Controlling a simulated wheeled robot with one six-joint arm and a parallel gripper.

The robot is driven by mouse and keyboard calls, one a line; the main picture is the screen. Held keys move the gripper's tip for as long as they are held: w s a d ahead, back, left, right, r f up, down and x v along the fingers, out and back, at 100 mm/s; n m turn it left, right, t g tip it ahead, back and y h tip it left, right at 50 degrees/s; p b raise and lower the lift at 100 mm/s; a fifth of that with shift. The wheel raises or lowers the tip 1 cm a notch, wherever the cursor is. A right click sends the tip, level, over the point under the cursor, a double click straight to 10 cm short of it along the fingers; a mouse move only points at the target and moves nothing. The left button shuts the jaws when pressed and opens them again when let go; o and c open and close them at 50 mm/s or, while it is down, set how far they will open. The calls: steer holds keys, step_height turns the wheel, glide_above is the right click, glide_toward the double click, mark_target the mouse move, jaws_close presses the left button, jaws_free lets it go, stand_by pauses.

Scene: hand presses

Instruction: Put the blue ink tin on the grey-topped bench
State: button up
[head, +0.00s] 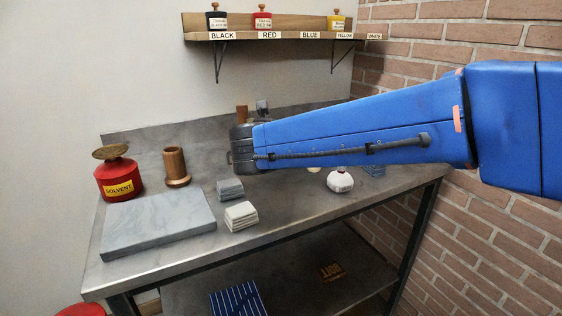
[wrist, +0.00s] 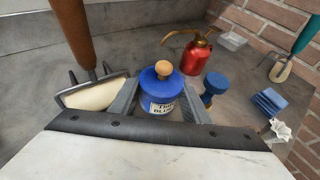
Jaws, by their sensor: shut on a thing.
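The blue ink tin (wrist: 158,96), with a blue lid, a wooden knob and a white label, stands upright between my gripper's fingers in the wrist view. My gripper (wrist: 160,103) is shut on it. In the head view my gripper (head: 240,147) is over the back part of the grey-topped bench (head: 285,205), and the tin is hidden there. I cannot tell whether the tin's base touches the bench top.
A red oil can (wrist: 194,54), a blue knobbed piece (wrist: 214,86) and a wooden-handled tool (wrist: 75,30) are near the tin. A red solvent can (head: 117,178), grey slab (head: 158,222) and white round thing (head: 340,181) stand on the bench. A shelf (head: 260,34) holds black, red and yellow tins.

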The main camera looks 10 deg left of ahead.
steer(key=shift+f, duration=2.2)
steer(key=shift+f, duration=0.15)
steer(key=o, duration=1)
